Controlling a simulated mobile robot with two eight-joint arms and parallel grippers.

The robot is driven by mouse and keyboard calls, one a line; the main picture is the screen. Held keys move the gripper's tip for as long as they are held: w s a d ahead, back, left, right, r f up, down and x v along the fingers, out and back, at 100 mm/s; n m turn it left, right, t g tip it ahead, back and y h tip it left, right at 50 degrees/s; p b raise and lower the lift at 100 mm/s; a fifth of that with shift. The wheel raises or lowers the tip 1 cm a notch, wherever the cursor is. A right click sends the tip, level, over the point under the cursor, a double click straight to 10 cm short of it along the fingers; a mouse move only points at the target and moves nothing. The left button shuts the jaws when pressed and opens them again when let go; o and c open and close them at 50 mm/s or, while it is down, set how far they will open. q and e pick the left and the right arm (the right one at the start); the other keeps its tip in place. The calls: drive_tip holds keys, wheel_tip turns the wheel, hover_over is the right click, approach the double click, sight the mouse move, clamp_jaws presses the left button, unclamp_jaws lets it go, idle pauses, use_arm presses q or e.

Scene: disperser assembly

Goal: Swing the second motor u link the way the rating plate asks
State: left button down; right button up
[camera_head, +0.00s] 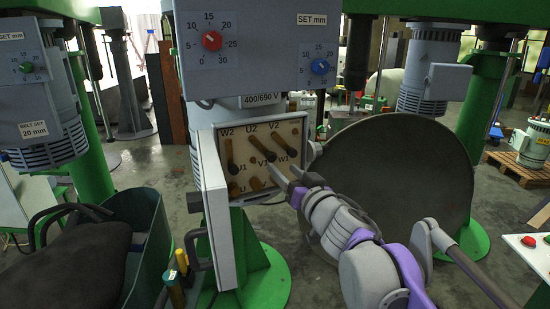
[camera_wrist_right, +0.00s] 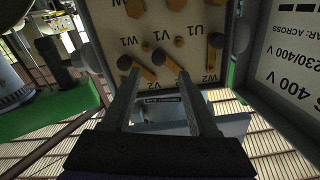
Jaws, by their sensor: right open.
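In the head view the open terminal box (camera_head: 254,170) carries a tan board with brass links and bolts. The link near W2 (camera_head: 229,152) hangs nearly upright. The links near U2 (camera_head: 261,147) and V2 (camera_head: 290,148) slant down to the right. My right gripper (camera_head: 285,172) is at the board's lower right. In the wrist view the board (camera_wrist_right: 190,20) appears upside down. My open right gripper (camera_wrist_right: 160,75) reaches to its edge, fingers close to the brass links there; contact cannot be told. The rating plate (camera_wrist_right: 290,60) is partly visible, reading "230/400 V". My left gripper is not in view.
The box's open door (camera_head: 213,215) stands at its left. A control panel (camera_head: 256,50) with red and blue knobs hangs above. A large dark disc (camera_head: 400,180) stands behind my right arm. A green bin (camera_head: 145,230) with black contents is at left.

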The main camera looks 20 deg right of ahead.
sight(273, 158)
drive_tip(key=w, duration=0.4)
drive_tip(key=w+p, duration=0.1)
drive_tip(key=w, duration=0.1)
drive_tip(key=shift+w+a, duration=0.25)
drive_tip(key=shift+a, duration=0.15)
drive_tip(key=shift+c, duration=0.2)
clamp_jaws()
idle(0.8)
